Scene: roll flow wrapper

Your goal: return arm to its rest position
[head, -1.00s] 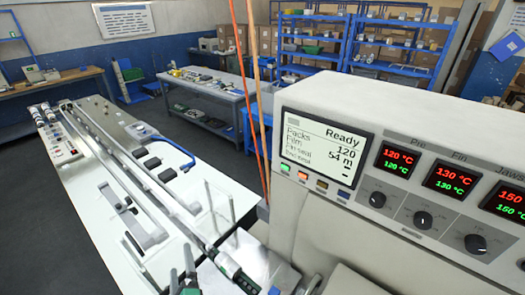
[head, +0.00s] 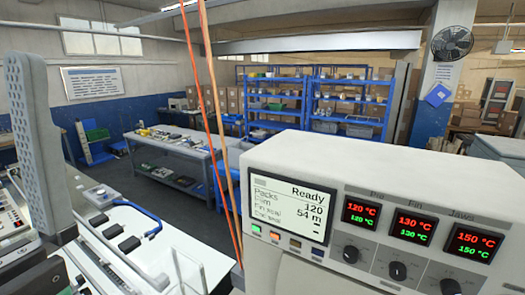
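A grey finger with a dotted pad (head: 38,140) stands upright, large and close, at the left edge of the head view. It appears to be part of my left gripper. Only this one finger shows clearly, so its opening cannot be judged, and nothing is visibly held against the pad. Dark and grey parts below it are cut off by the bottom left corner. My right gripper is not in view.
The wrapper's control housing (head: 345,165) fills the lower right; its screen (head: 291,208) reads Ready. The white machine table (head: 150,255) lies lower left, partly hidden by the finger. Orange and red cords hang mid-view. A workbench (head: 175,155) and blue shelves (head: 320,105) stand behind.

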